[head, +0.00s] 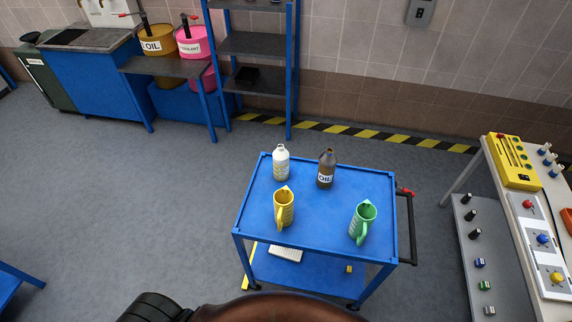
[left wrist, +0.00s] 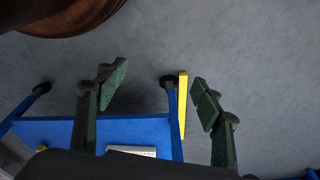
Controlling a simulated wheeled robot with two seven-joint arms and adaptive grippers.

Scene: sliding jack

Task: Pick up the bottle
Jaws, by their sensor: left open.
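Two bottles stand upright on the blue cart's top (head: 320,208) in the head view. One is a white bottle (head: 281,163) at the back left. The other is a dark brown bottle labelled OIL (head: 326,169), just to its right. In the left wrist view my left gripper (left wrist: 160,95) is open with nothing between its fingers. That view shows the cart's lower blue shelf (left wrist: 130,130) and the floor, but no bottle. In the head view neither gripper shows clearly. My right gripper is in neither view.
A yellow jug (head: 284,208) and a green jug (head: 362,222) stand on the cart in front of the bottles. The cart has a black handle (head: 409,230) at its right. A workbench (head: 477,170) with boxes stands further right. Open floor (head: 150,200) lies left of the cart.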

